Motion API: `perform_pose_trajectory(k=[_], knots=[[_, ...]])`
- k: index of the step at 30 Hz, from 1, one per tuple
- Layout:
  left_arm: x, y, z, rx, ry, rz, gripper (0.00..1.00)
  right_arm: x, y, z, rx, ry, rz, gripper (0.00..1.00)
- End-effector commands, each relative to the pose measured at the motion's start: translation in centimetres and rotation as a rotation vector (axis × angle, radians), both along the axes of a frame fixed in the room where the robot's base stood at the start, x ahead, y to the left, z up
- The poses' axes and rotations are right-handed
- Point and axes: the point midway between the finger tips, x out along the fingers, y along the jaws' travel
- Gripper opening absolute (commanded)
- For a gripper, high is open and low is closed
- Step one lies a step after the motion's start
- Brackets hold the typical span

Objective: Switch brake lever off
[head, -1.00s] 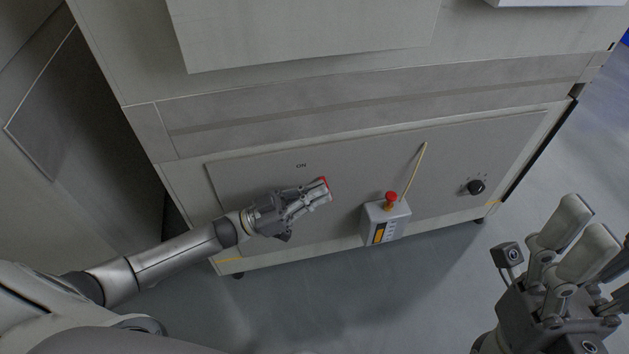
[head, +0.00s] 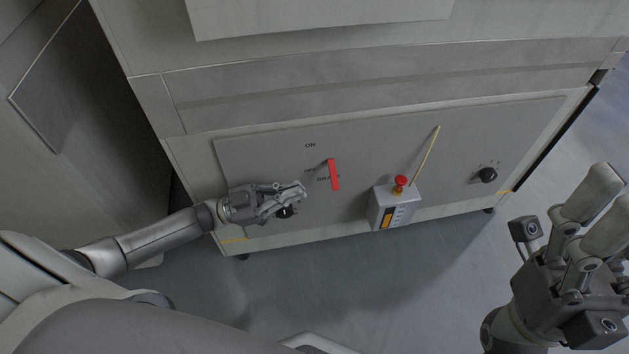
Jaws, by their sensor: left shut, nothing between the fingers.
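The red brake lever (head: 334,175) is on the grey front panel (head: 260,160) of the machine in the head view. The word ON is printed above it and OFF beside it at the left; the BRAKE label is partly behind the lever. The lever slants slightly, its lower end down and to the right. My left gripper (head: 303,190) is shut and empty, just left of the lever's lower part with a visible gap. My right gripper (head: 612,195) is at the right edge, far from the lever and partly cut off; its opening is unclear.
A grey box (head: 396,207) with a red push button (head: 400,181) stands out right of the lever. A thin yellow rod (head: 426,153) rises behind it. A black knob (head: 488,175) is further right. Another dark round part (head: 286,212) shows below my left gripper.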

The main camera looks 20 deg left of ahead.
Motion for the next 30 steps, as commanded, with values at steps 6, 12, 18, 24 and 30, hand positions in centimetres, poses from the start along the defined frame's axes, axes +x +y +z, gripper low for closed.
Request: perform_pose_trajectory(k=[6, 12, 18, 24, 30], knots=[[-1.6, 2.8, -1.2, 0.002, 0.0, 0.002, 0.0, 0.0, 0.0, 0.0, 0.0, 0.001, 0.0, 0.63], [-2.0, 3.6, -1.4, 0.0, -0.002, 0.0, 0.0, 0.0, 0.0, 0.0, 0.0, 0.001, 0.0, 0.63], [-2.0, 3.6, -1.4, 0.0, -0.002, 0.0, 0.0, 0.0, 0.0, 0.0, 0.0, 0.001, 0.0, 0.63], [-2.0, 3.6, -1.4, 0.0, -0.001, 0.0, 0.0, 0.0, 0.0, 0.0, 0.0, 0.0, 0.0, 0.63], [-2.1, 2.6, -0.9, -0.019, -0.014, -0.003, 0.0, 0.0, 0.0, 0.0, 0.0, 0.001, 0.0, 0.63]])
